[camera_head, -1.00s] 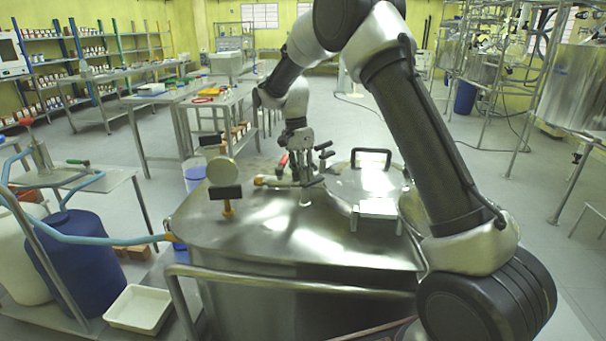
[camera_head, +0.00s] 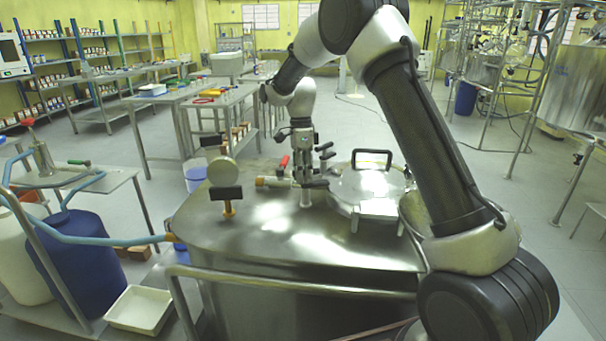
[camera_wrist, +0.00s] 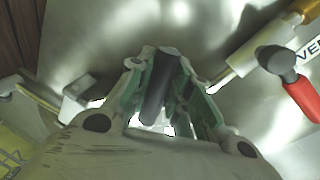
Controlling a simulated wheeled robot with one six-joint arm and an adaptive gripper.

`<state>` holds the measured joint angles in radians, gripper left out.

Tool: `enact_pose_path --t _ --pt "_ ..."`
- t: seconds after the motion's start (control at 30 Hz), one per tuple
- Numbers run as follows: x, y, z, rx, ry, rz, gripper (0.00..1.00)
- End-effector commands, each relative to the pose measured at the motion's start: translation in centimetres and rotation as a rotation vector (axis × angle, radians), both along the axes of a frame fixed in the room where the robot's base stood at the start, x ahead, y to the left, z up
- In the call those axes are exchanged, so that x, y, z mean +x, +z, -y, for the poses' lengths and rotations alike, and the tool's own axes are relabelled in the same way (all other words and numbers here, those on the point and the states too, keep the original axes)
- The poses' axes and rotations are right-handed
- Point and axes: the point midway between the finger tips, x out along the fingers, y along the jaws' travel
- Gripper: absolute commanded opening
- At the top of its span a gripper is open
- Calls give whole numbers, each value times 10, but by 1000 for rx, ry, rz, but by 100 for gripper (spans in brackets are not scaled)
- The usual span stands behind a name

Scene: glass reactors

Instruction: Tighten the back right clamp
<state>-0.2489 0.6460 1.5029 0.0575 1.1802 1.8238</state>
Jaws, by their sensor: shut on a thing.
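My gripper (camera_head: 304,172) points down over the steel vessel top, just left of the round lid. In the wrist view my gripper (camera_wrist: 163,100) has its green-lined fingers closed around a dark cylindrical handle (camera_wrist: 160,86). It looks like a clamp handle, but its lower end is hidden by the fingers, so I cannot tell which clamp it is. The round lid (camera_head: 365,187) has a black bail handle (camera_head: 372,153) and a metal bracket at its front edge. Part of the lid's right side is hidden by my arm.
Black knobs (camera_head: 325,150) stand close to the right of my gripper. A red-handled valve (camera_wrist: 299,98) and a brass-ended pipe (camera_head: 270,182) are close by. A black T-handle (camera_head: 226,193) stands at the left. The front of the vessel top (camera_head: 310,245) is clear.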

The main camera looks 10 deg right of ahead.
Motion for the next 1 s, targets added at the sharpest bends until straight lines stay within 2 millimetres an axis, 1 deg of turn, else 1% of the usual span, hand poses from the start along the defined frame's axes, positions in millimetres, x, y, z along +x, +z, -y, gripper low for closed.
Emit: enact_pose_path --t 0.03,0.27,0.3,0.4,0.67,0.77,0.87,1.0 --pt "-3 -1 1 -3 -5 -11 0" --pt "-3 -1 1 -1 -4 -12 0" --pt "-3 -1 1 -1 -4 -12 24" --pt "-3 -1 1 -1 -3 -10 40" --pt "-2 -1 0 0 -1 -5 40" --pt "0 3 0 0 -1 -3 40" --pt "3 16 0 1 -1 -1 40" --pt "9 45 0 1 -1 0 40"
